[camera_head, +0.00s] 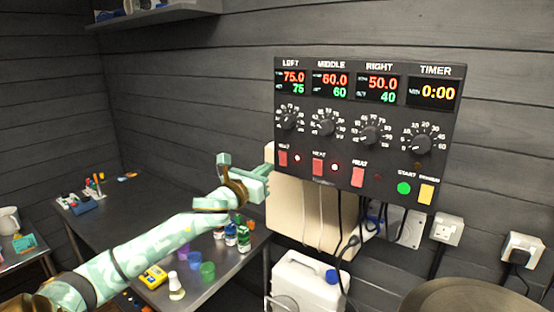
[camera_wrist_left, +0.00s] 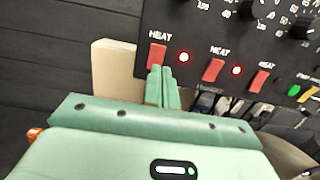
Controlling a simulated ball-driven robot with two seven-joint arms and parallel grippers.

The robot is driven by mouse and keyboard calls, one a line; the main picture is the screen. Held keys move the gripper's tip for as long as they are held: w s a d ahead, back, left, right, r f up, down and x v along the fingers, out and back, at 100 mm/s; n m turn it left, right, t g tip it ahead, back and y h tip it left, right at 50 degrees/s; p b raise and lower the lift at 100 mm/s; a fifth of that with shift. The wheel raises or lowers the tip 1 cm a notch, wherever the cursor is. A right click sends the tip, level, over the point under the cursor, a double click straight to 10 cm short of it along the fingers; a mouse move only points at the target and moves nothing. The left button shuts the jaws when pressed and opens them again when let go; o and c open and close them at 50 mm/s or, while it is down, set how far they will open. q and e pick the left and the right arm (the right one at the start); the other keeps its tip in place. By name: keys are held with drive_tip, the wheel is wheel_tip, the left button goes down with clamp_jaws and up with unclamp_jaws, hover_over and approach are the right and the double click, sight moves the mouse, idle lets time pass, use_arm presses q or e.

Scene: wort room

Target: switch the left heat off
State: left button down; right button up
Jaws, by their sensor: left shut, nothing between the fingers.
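The left heat switch (camera_head: 283,158) is a red rocker under the left dial on the black control panel (camera_head: 330,185). It also shows in the left wrist view (camera_wrist_left: 157,56), with a lit red lamp (camera_wrist_left: 184,57) to its right. The left display (camera_head: 293,82) reads 75.0 over 75. My left gripper (camera_wrist_left: 161,72) is shut and empty, its fingertips just below the left heat switch; whether they touch it I cannot tell. In the head view my left gripper (camera_head: 268,172) is at the panel's lower left edge. My right gripper is not in view.
The middle heat switch (camera_head: 318,167) has a lit lamp beside it; the right heat switch (camera_head: 358,177) is farther right. A dark table (camera_head: 135,205) with small bottles and cups stands left, under my left arm.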

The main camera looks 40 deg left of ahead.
sight(283, 155)
use_arm(q)
drive_tip(key=w, duration=0.4)
drive_tip(key=w+p, duration=0.1)
drive_tip(key=shift+w+a+r, duration=0.3)
drive_tip(key=shift+w+r, duration=0.05)
drive_tip(key=shift+w, duration=0.05)
